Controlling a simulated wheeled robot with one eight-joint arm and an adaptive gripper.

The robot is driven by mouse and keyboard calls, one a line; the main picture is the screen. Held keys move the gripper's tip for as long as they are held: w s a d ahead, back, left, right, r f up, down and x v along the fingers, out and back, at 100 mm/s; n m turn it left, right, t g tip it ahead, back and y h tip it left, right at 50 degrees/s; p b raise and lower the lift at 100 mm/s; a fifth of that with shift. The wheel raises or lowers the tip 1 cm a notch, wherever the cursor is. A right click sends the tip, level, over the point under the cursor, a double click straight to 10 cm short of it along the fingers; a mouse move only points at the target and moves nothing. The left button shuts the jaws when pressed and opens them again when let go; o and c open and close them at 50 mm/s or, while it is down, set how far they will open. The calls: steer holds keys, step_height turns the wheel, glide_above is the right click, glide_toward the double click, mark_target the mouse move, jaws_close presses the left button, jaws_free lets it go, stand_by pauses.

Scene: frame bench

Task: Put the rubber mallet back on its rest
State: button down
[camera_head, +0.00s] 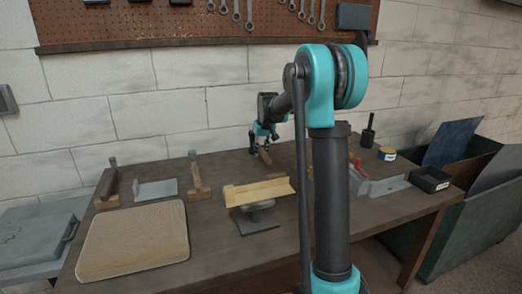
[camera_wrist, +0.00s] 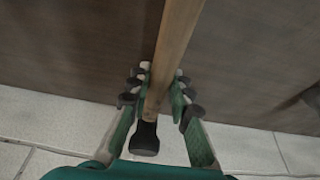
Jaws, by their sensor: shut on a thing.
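My gripper (camera_wrist: 156,88) is shut on the wooden handle of the rubber mallet (camera_wrist: 176,38). In the wrist view the handle runs between the fingers, with a black end (camera_wrist: 145,138) near the palm; its far end is out of the frame. In the head view my gripper (camera_head: 262,142) is over the back of the workbench, and a short wooden piece of the mallet (camera_head: 265,157) shows below it. I cannot tell which item is the mallet's rest; a light wooden piece on a grey stand (camera_head: 258,190) is in front of my gripper.
Wooden pieces with uprights (camera_head: 197,178) (camera_head: 106,187), a grey plate (camera_head: 155,190) and a beige board (camera_head: 133,240) lie on the left of the bench (camera_head: 215,240). A tape roll (camera_head: 387,154) and a black tray (camera_head: 430,179) are right. My arm hides part of the bench.

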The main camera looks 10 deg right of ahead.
steer(key=shift+f, duration=0.1)
steer(key=c, duration=1.3)
jaws_free()
